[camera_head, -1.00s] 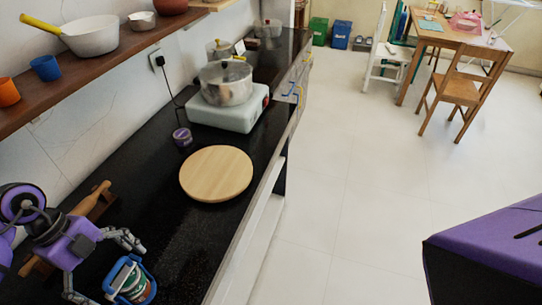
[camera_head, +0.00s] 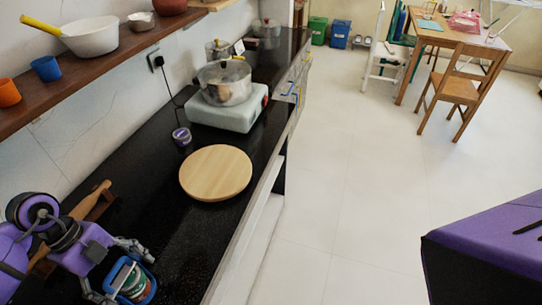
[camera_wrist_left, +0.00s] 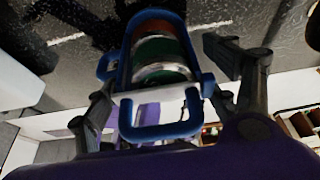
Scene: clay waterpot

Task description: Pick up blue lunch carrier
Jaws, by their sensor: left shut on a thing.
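The blue lunch carrier (camera_head: 135,284) is at the lower left of the head view, over the black counter. It has a blue frame and handle around stacked tins with green, red and silver bands. It also shows in the left wrist view (camera_wrist_left: 160,62), with its blue handle towards the camera. My left gripper (camera_head: 119,268) has a finger on each side of the carrier and is shut on it near the handle. I cannot tell whether the carrier's base is touching the counter. My right gripper is not in view.
A wooden rolling pin (camera_head: 92,201) lies behind my left gripper. A round wooden board (camera_head: 216,173), a small purple tin (camera_head: 181,136) and a stove (camera_head: 229,112) with a pot (camera_head: 225,83) stand further along the counter (camera_head: 160,225). A shelf (camera_head: 95,62) hangs above.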

